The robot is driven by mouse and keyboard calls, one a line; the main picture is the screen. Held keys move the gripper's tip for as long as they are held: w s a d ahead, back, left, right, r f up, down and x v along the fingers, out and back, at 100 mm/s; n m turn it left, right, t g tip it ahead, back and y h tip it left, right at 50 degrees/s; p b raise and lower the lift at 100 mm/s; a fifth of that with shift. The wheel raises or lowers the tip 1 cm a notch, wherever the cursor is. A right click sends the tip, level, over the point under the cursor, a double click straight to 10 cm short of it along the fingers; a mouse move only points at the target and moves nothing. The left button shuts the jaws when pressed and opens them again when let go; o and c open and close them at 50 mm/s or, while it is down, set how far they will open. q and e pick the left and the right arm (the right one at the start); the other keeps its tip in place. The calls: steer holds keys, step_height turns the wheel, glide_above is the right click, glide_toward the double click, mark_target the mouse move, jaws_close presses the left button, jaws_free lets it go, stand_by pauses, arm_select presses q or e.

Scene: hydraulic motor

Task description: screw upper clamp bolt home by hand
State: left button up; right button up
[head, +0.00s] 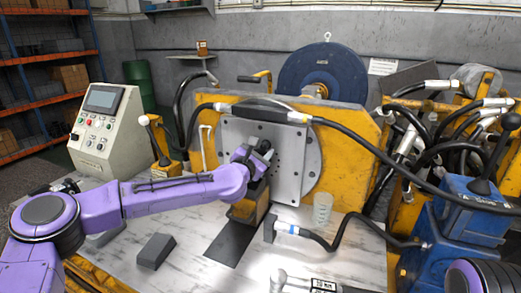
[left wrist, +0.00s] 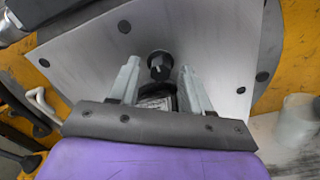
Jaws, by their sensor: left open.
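In the left wrist view, a black hex-headed bolt (left wrist: 160,66) stands out from the grey steel plate (left wrist: 90,62). My left gripper (left wrist: 159,78) is open, with one finger on each side just below the bolt head. I cannot tell whether the fingers touch it. In the head view, my left gripper (head: 264,150) is up against the face of the plate (head: 290,172) on the yellow stand, and it hides the bolt there. A dark block-shaped part shows between the finger bases in the wrist view.
A dark grey block (head: 156,251) and a clear cup (head: 322,208) stand on the bench (head: 190,232). A black hose (head: 350,140) crosses right of the plate. A control box (head: 103,125) stands at left, a blue pump unit (head: 460,215) at right. A labelled tool (head: 322,285) lies at the front.

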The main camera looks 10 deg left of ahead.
arm_select(q)
steer(key=shift+c, duration=0.4)
jaws_close()
